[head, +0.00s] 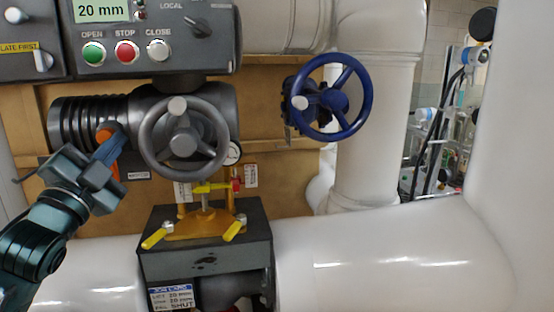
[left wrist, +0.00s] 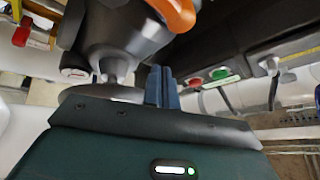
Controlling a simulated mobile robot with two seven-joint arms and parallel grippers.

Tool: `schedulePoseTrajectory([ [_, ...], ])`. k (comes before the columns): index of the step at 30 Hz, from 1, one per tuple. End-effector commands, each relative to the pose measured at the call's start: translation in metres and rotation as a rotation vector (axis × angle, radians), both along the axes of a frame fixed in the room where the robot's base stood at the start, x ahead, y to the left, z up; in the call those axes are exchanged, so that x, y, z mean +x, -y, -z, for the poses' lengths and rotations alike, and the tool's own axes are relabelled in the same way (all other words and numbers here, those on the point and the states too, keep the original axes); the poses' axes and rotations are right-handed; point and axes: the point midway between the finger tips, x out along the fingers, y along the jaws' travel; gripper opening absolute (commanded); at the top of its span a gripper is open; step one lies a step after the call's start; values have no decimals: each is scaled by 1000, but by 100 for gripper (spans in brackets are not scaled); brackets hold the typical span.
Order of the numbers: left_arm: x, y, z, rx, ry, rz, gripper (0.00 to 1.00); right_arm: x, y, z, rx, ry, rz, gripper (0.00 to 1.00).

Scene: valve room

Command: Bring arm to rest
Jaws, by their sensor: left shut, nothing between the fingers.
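My left arm comes in from the lower left in the head view. My left gripper (head: 112,146) is shut with nothing in it. Its fingertips are beside an orange lever (head: 107,138) on the dark actuator, left of the grey handwheel (head: 183,138). In the left wrist view the shut fingers (left wrist: 162,86) stand up at the middle, and the orange lever (left wrist: 176,14) is above them, apart from them in the picture. Whether they touch the lever is unclear in the head view. My right gripper is in neither view.
A control box with a 20 mm display (head: 100,10) and several buttons hangs above. A blue handwheel (head: 328,97) is at right. Below stands a dark block (head: 205,258) with yellow-handled clamps (head: 203,220). Large white pipes (head: 390,250) fill the lower right and lower left.

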Motion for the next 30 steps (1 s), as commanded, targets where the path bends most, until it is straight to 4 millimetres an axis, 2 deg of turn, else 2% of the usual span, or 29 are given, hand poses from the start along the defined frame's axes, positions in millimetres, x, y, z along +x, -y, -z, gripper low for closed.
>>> schedulePoseTrajectory([
  [1, 7, 7, 44, -52, -88, 27, 0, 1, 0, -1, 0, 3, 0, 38],
  [3, 12, 16, 97, -125, -196, 57, 0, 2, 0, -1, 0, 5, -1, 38],
  [5, 10, 24, 142, -188, -287, 76, 0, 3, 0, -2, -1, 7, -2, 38],
  [6, 7, 30, 173, -232, -347, 88, 0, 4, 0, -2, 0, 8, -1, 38],
  [8, -2, 39, 217, -299, -437, 101, 0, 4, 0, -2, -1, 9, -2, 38],
  [9, -10, 45, 246, -344, -497, 107, 0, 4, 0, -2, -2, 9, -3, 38],
  [11, -25, 55, 289, -415, -587, 113, 0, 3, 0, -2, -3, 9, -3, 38],
  [12, -37, 62, 316, -461, -645, 113, 0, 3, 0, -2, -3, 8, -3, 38],
  [14, -59, 72, 356, -534, -734, 109, 0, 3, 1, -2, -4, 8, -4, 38],
  [15, -75, 80, 381, -583, -791, 106, 0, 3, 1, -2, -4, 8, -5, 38],
  [18, -120, 98, 437, -704, -927, 84, 0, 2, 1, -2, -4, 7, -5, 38],
  [21, -164, 114, 478, -808, -1038, 54, 0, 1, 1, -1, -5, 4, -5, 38],
  [24, -200, 126, 504, -888, -1119, 27, 0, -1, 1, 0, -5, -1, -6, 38],
  [27, -221, 134, 518, -935, -1164, 7, 0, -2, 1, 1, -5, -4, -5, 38],
  [30, -230, 137, 524, -956, -1182, 0, 0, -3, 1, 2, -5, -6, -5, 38],
])
